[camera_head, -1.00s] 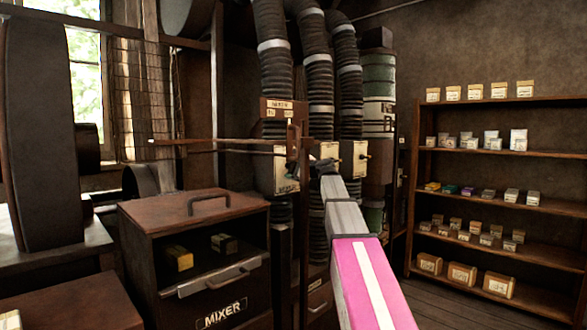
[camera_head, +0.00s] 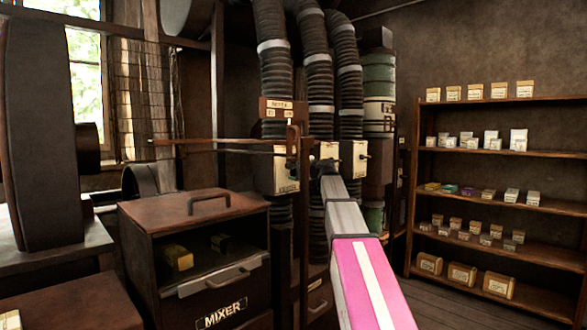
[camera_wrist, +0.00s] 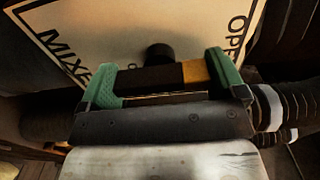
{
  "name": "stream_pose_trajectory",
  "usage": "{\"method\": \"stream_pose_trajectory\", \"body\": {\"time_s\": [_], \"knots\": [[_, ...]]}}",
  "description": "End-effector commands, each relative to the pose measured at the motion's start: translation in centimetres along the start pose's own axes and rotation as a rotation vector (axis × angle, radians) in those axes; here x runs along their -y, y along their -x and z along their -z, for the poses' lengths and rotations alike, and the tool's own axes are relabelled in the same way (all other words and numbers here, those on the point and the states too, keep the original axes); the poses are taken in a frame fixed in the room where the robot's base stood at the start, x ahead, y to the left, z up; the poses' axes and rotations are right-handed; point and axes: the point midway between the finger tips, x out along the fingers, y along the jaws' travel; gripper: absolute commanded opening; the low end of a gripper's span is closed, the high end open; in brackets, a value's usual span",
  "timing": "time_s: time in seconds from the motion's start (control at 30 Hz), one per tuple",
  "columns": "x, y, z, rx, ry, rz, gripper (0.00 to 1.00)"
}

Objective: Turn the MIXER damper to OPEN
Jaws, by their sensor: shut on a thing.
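The MIXER damper's cream plate (camera_wrist: 140,35) fills the top of the wrist view, with MIXER lettering at left and part of OPEN at right. A dark round pivot (camera_wrist: 158,53) stands out from it. The damper lever (camera_wrist: 150,79) is a dark bar with a yellow-orange end, lying roughly crosswise. My gripper (camera_wrist: 166,80) has green fingertips at either end of the visible bar and is shut on it. In the head view the plate (camera_head: 286,168) is on the left duct, and my arm covers part of the area around my gripper.
A wooden post with a horizontal bar (camera_head: 215,141) stands in front of the ducts. A dark MIXER cabinet (camera_head: 190,260) is at lower left. Shelves with small boxes (camera_head: 500,205) are at right. Another duct plate (camera_head: 354,158) is close to my wrist.

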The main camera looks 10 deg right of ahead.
Motion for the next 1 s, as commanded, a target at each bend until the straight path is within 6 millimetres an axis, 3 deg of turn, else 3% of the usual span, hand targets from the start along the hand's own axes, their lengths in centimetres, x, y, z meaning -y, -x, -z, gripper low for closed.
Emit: {"method": "stream_pose_trajectory", "body": {"time_s": [0.33, 0.37, 0.73, 1.0], "knots": [[-0.12, 0.09, -0.07, 0.000, 0.008, -0.003, 0.66], [-0.12, 0.09, -0.07, 0.000, 0.008, -0.003, 0.99], [-0.05, 0.03, -0.02, 0.000, -0.030, -0.001, 1.00], [-0.03, 0.01, -0.01, 0.000, -0.249, -0.001, 1.00]]}}
